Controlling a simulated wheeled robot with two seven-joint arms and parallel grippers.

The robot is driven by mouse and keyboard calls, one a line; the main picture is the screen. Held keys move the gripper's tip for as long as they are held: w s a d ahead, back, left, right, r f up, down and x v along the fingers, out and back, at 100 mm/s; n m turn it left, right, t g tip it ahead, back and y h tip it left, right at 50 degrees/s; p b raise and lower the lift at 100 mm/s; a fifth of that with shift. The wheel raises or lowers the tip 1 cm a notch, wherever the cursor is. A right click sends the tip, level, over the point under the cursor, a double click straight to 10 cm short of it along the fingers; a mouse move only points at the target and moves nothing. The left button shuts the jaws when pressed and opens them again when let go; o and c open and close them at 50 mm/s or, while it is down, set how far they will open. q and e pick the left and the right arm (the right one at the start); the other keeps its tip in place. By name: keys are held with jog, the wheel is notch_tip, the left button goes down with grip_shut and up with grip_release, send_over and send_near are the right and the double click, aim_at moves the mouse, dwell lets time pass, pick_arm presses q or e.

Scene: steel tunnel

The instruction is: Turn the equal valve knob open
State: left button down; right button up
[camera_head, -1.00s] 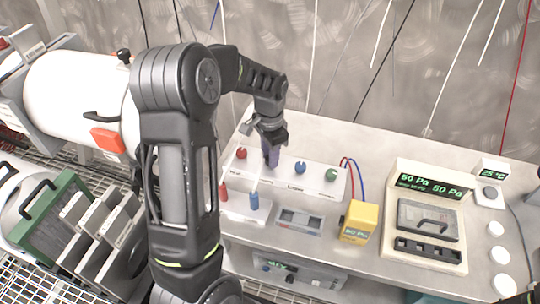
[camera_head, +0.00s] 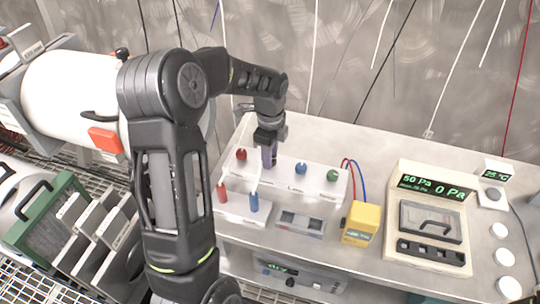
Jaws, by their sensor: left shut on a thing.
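A white valve box (camera_head: 285,187) sits on the steel bench with a row of knobs on top. A red knob (camera_head: 241,154), a blue knob (camera_head: 301,168) and a green knob (camera_head: 332,175) show on it. My left gripper (camera_head: 268,160) points down at the place between the red and blue knobs. It is shut on the valve knob there, which its purple-looking fingers hide almost wholly. The labels are too small to read surely, so I cannot confirm this knob's name. My right gripper is out of view.
A pressure gauge panel (camera_head: 432,215) on the right reads 50 Pa and 0 Pa. Red and blue upright pegs (camera_head: 254,202) stand in front of the valve box. A white cylinder (camera_head: 72,95) is at left.

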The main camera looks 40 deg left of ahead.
pick_arm(q)
jog(key=m, duration=0.5)
jog(key=shift+w+m, duration=0.1)
jog(key=shift+m, duration=0.3)
jog(key=c, duration=1.1)
grip_release()
jog(key=shift+o, duration=0.2)
jog(key=shift+r, duration=3.95)
